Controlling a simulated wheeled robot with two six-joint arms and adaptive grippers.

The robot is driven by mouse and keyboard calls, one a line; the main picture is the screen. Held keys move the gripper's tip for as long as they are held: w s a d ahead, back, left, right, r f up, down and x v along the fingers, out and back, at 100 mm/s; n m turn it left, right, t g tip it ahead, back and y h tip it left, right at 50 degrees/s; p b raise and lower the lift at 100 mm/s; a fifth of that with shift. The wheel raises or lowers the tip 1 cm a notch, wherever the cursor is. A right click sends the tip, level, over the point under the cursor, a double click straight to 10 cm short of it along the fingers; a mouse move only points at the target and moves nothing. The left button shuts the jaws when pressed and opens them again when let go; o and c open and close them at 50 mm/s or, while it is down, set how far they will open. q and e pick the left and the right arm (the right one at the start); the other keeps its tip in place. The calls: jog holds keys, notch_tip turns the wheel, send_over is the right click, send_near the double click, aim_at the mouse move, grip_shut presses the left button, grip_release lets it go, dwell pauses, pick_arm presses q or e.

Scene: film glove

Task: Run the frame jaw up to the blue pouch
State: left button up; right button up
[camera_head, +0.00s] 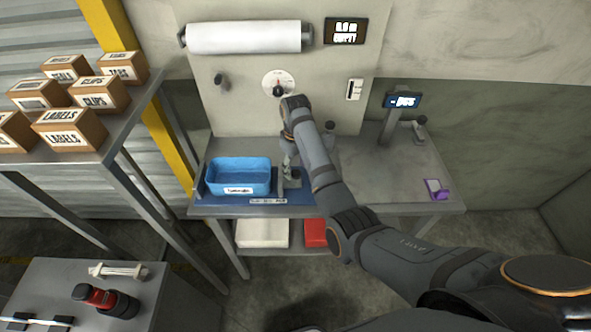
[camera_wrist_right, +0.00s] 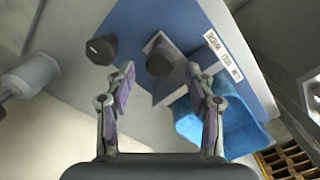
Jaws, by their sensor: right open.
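The blue pouch (camera_head: 238,178), an open-topped container with a white label, sits on a blue base at the left of the bench. It also shows in the right wrist view (camera_wrist_right: 228,130). Beside its right side stands a grey metal part that looks like the frame jaw (camera_head: 292,184); in the right wrist view a dark round knob (camera_wrist_right: 160,62) is on it. My right gripper (camera_head: 289,150) is above this part, partly hidden by my arm. In its wrist view the gripper (camera_wrist_right: 162,88) is open and empty, its fingers to either side of and below the knob. My left gripper is not in view.
A second dark knob (camera_wrist_right: 102,49) is near the left finger. A white roll (camera_head: 245,38) and a dial (camera_head: 279,84) are on the back panel. A small display (camera_head: 402,101) and a purple item (camera_head: 437,189) are at the right. The right bench top is mostly clear.

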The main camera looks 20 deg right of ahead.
jog(key=shift+f, duration=1)
grip_shut()
